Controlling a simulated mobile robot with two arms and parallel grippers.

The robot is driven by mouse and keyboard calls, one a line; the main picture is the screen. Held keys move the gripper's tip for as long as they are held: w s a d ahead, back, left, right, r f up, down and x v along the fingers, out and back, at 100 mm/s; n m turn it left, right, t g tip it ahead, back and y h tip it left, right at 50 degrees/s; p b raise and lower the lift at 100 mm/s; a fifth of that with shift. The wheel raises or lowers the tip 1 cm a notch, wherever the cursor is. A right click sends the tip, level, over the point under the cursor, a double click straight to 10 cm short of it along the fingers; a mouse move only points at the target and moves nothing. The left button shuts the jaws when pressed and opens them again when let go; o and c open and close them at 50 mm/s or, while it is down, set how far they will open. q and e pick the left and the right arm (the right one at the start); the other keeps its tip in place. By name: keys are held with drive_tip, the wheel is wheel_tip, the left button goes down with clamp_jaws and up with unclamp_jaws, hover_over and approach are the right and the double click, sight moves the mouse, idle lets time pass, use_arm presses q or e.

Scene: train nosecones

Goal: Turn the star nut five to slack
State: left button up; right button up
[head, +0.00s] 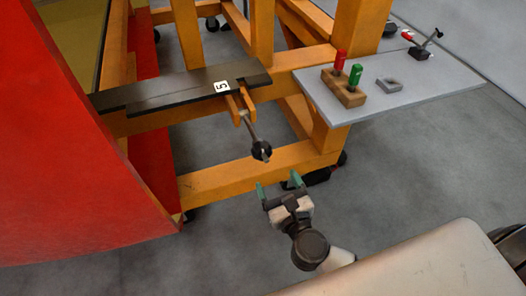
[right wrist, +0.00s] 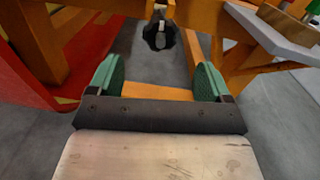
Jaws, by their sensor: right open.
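The star nut (head: 261,150) is a dark knob on the end of a thin metal rod that hangs from an orange bracket (head: 239,105). A white label with a 5 (head: 222,87) sits on the dark bar above the bracket. In the right wrist view the star nut (right wrist: 159,36) shows ahead, at the top middle, beyond the fingertips. My right gripper (head: 279,184) is open and empty, with green finger pads, just below the nut and apart from it. It also shows in the right wrist view (right wrist: 157,79). My left gripper is not in view.
An orange frame (head: 250,172) stands behind the nut, with a red panel (head: 60,160) at left. A grey shelf (head: 420,92) at right holds a wooden block (head: 343,90) with red and green handled tools, and a grey part (head: 389,85). Floor around my gripper is clear.

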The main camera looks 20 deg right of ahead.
sight(264, 154)
drive_tip(key=w+p, duration=0.1)
drive_tip(key=w, duration=0.8)
drive_tip(key=shift+a, duration=0.15)
drive_tip(key=shift+w, duration=0.55)
drive_tip(key=c, duration=0.9)
drive_tip(key=shift+c, duration=0.2)
drive_tip(key=shift+p, duration=0.35)
